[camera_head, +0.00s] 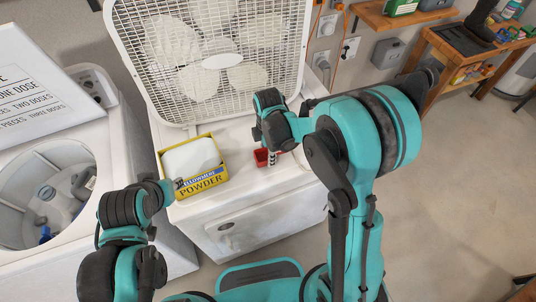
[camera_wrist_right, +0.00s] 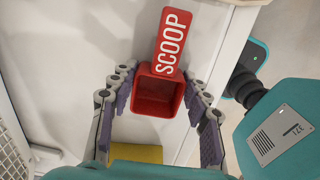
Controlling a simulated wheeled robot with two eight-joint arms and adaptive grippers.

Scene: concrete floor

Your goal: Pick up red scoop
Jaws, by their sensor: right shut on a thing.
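The red scoop (camera_head: 261,157) is at the white cabinet top's right side, partly hidden by my right arm in the head view. In the right wrist view the scoop (camera_wrist_right: 158,95) shows a square, open red cup and a flat handle lettered SCOOP. My right gripper (camera_head: 272,157) is shut on it, with a finger on either side of the cup. Whether the scoop touches the cabinet top is unclear. My left gripper (camera_head: 177,184) is by the powder box's left front corner; its fingers are too small to read.
A yellow box of white powder (camera_head: 205,184) stands left of the scoop on the white cabinet (camera_head: 235,222). A white box fan (camera_head: 180,100) stands behind them. An open washer (camera_head: 20,150) is at left. A wooden bench (camera_head: 440,45) is at the back right. Floor at right is clear.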

